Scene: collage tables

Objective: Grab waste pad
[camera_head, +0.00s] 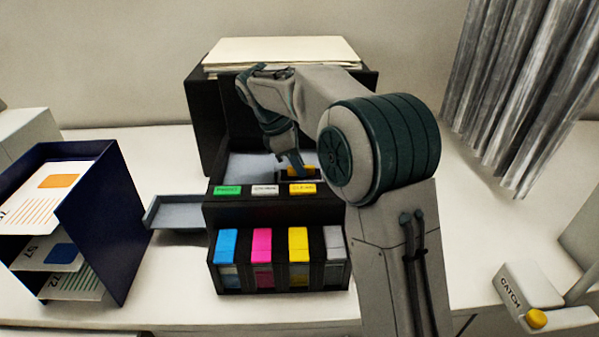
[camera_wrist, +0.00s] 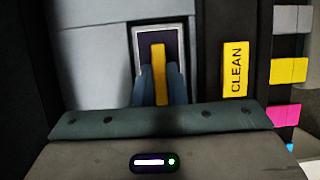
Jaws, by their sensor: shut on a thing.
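The waste pad appears to be the dark piece with a yellow grip strip (camera_wrist: 158,62) seated in a light-framed recess of the black printer. Its yellow part also shows in the head view (camera_head: 308,171), just behind the yellow "CLEAN" label (camera_head: 301,188). My gripper (camera_wrist: 158,88) reaches down into the printer's open top, and its two blue-grey fingers are shut on the yellow strip from both sides. My arm hides part of the pad and the recess in the head view. I cannot tell whether the pad is lifted from the recess.
The black printer (camera_head: 275,213) has a paper stack (camera_head: 283,50) on top and several coloured cartridges in front. A grey tray (camera_head: 180,213) sticks out at its left. A navy paper rack (camera_head: 120,210) stands further left. A "CATCH" box (camera_head: 522,285) is at the right.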

